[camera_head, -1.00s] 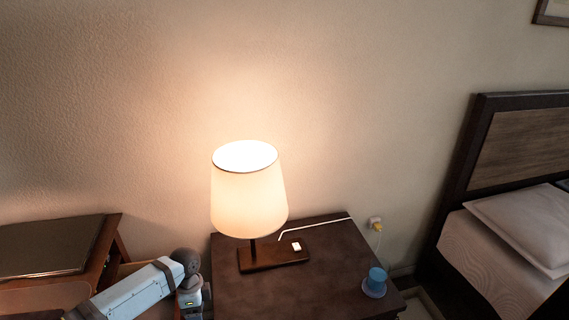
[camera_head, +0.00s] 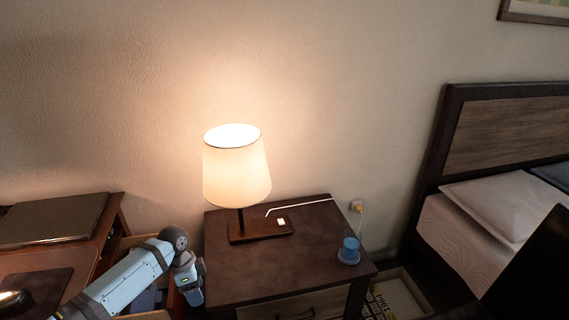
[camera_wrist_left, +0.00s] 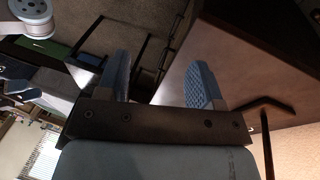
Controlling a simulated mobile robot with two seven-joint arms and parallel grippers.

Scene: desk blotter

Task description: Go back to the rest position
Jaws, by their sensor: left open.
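My left arm comes in from the lower left in the head view, and its wrist and gripper (camera_head: 190,284) hang beside the left edge of the nightstand (camera_head: 300,259). The fingertips are hard to make out there. In the left wrist view my left gripper (camera_wrist_left: 160,72) shows two separated blue-grey fingers with nothing between them.
A lit lamp (camera_head: 236,178) and a blue cup (camera_head: 350,247) stand on the nightstand. A desk with a closed dark laptop (camera_head: 55,217) is at left. A bed (camera_head: 480,240) is at right. A box of papers (camera_head: 395,298) sits low beside the nightstand.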

